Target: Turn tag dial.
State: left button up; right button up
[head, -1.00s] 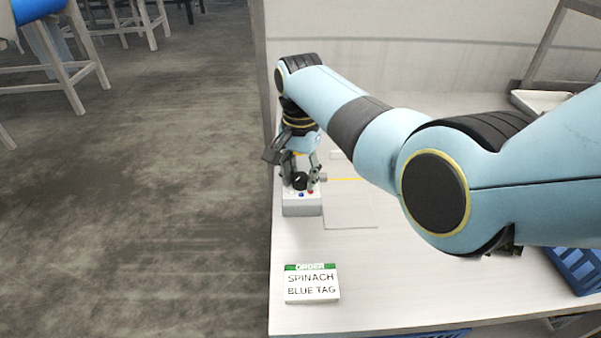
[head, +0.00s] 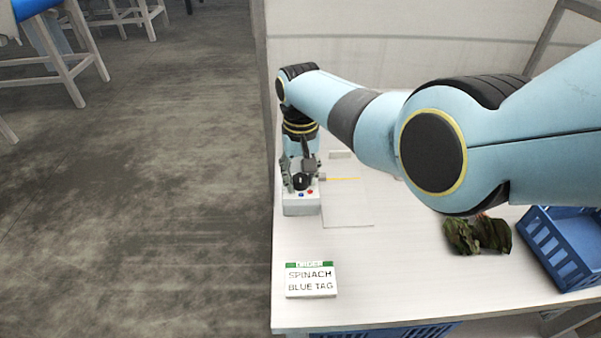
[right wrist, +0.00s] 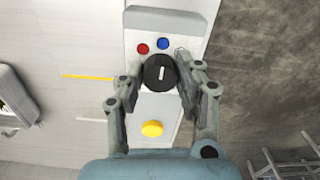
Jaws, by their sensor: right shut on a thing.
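The tag dial (right wrist: 160,73) is a round black knob with a white pointer mark. It sits on a light grey box (head: 301,208) at the left edge of the table; the dial also shows in the head view (head: 300,181). In the right wrist view a red dot (right wrist: 143,48) and a blue dot (right wrist: 162,43) lie beyond the dial, and a yellow round button (right wrist: 152,129) lies on the near side. The pointer is near the blue dot's direction. My right gripper (right wrist: 158,80) is shut on the dial, one finger on each side. My left gripper is not in view.
An order card (head: 311,280) reading "SPINACH BLUE TAG" stands at the table's front left. The table between card and greens is clear.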

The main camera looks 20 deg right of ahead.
aim_at(301, 178)
jog(key=shift+n, duration=0.3)
jog(key=o, duration=1.1)
jog(key=shift+o, duration=0.2)
notch_tip(301, 178, up, 12)
